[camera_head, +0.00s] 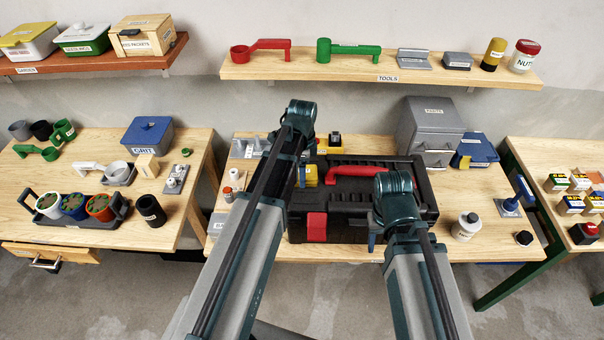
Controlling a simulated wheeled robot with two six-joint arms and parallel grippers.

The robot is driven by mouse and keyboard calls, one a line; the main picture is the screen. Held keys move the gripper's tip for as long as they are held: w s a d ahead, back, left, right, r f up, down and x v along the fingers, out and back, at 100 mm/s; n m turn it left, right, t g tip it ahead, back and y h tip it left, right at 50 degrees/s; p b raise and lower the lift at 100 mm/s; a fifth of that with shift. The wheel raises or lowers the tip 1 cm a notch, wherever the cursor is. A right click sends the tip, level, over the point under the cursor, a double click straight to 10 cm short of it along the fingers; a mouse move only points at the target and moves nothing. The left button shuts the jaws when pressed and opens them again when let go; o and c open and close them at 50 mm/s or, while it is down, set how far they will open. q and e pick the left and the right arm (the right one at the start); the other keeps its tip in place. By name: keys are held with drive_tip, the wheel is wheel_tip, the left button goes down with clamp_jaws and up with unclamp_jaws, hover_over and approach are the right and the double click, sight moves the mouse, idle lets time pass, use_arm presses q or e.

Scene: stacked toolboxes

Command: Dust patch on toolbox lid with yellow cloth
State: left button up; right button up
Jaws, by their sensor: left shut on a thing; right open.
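The black toolbox (345,204) lies on the middle workbench, with a red handle (357,171) on its lid and a red latch (317,226) at its front. My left gripper (303,177) is over the left part of the lid, shut on the yellow cloth (311,178). The cloth is at lid height; I cannot tell whether it touches the lid. My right gripper (375,236) is open and empty at the toolbox's front right, partly hidden by its own arm. I cannot make out a dust patch; my arms cover parts of the lid.
A grey cabinet (421,125) and a blue box (479,153) stand behind right. A white bottle (466,226) and a blue-handled stamp (517,198) are at right. A yellow-and-black item (333,142) is behind the toolbox. The tool shelf (300,69) hangs above.

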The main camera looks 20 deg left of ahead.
use_arm(q)
drive_tip(key=shift+w+a, duration=0.25)
drive_tip(key=shift+w, duration=0.65)
drive_tip(key=shift+w+a, duration=0.25)
drive_tip(key=shift+w, duration=0.6)
wheel_tip(320, 180, up, 6)
drive_tip(key=p, duration=0.6)
wheel_tip(320, 180, up, 3)
drive_tip(key=p, duration=0.3)
drive_tip(key=shift+s+f, duration=0.1)
drive_tip(key=shift+s, duration=0.05)
